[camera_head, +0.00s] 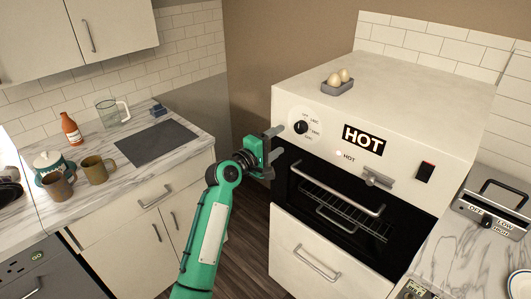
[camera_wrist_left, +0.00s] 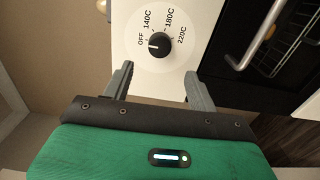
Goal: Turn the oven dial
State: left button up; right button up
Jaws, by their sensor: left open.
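The oven dial (camera_head: 300,127) is a round black knob on a white disc at the upper left of the white oven's (camera_head: 345,150) front panel. In the left wrist view the dial (camera_wrist_left: 159,43) lies ahead, with marks OFF, 140C, 180C and 220C around it; its white pointer is near OFF. My left gripper (camera_head: 272,143) is beside the panel's left edge, just left of and below the dial. In the left wrist view its two grey fingers (camera_wrist_left: 158,82) are apart with nothing between them, short of the dial. My right gripper is not seen.
Below the panel is a dark oven door with a metal handle (camera_head: 335,202). A HOT sign (camera_head: 363,140) and a lever (camera_head: 377,178) are right of the dial. Eggs in a grey holder (camera_head: 337,88) sit on top. A counter with mugs (camera_head: 95,170) is at left.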

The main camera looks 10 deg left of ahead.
pick_arm(q)
jog(key=shift+b+v, duration=0.45)
jog(key=shift+v, duration=1.75)
